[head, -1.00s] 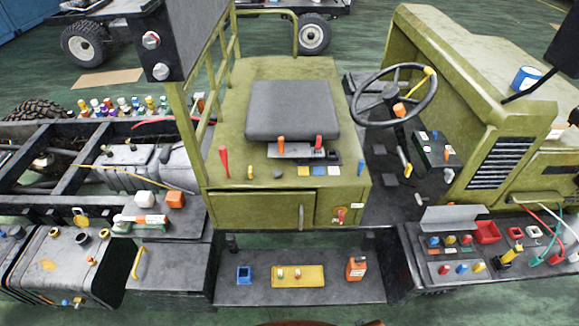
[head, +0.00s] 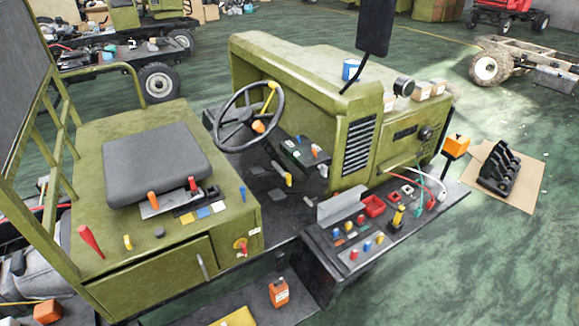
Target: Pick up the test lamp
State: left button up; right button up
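I cannot tell for sure which item is the test lamp. A small yellow and black tool (head: 398,217) stands tilted on the dark side shelf (head: 345,262) at the right of the vehicle, and it may be the lamp. Thin red, white and green cables (head: 428,180) lie at the far end of that shelf. Neither of my grippers shows in the head view.
The shelf also holds a red bin (head: 373,206), a grey angled plate (head: 341,206) and several small coloured parts. A steering wheel (head: 249,117) and seat (head: 157,165) are on the left. An orange box on a post (head: 456,146) stands beyond the shelf.

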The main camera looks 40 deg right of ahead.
aim_at(399, 212)
jog(key=z, duration=2.4)
jog(key=k, duration=0.25)
jog(key=z, duration=0.2)
jog(key=i, duration=0.3)
jog(key=u, duration=0.15)
